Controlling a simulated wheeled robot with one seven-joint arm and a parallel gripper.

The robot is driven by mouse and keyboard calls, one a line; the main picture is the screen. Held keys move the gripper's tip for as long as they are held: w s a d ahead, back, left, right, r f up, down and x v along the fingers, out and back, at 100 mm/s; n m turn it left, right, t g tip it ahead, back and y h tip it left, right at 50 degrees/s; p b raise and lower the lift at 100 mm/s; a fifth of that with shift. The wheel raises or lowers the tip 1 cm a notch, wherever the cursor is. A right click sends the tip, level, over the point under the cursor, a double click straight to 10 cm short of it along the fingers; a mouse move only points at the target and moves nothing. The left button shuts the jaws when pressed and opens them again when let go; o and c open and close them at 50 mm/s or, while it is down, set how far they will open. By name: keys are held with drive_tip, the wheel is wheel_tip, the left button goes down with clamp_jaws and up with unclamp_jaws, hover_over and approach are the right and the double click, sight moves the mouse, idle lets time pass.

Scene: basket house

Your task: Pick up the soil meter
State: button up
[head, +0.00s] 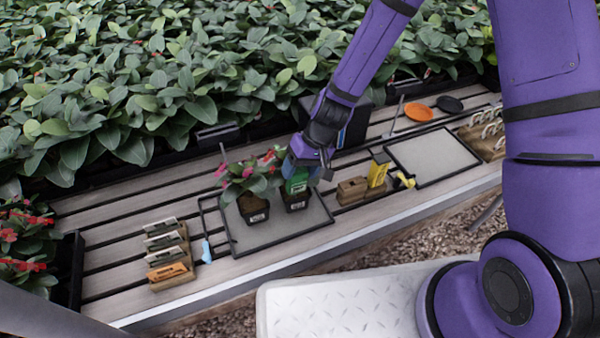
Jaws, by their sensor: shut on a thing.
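The soil meter appears to be the green-faced device (297,183) in the middle of the head view. It is upright at the right-hand dark square pot (296,202), with its lower end hidden by the pot. My gripper (303,169) reaches down from above and is shut on the top of the green device. The fingertips are small and partly hidden. I cannot tell whether the device is still in the soil or raised a little.
A potted plant with pink flowers (253,207) stands just left on a grey tray (285,231). Wooden blocks (352,190), a yellow box (378,174) and an empty tray (433,158) are to the right. Labelled wooden blocks (170,272) are at left. Dense foliage lies behind.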

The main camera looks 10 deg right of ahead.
drive_tip(key=shift+r, duration=4.3)
drive_tip(key=c, duration=0.3)
drive_tip(key=shift+r, duration=0.1)
drive_tip(key=s+a+v, duration=0.1)
drive_tip(key=v, duration=0.7)
drive_tip(key=shift+w+a+r, duration=0.2)
drive_tip(key=shift+w+r, duration=0.05)
drive_tip(key=shift+r, duration=0.15)
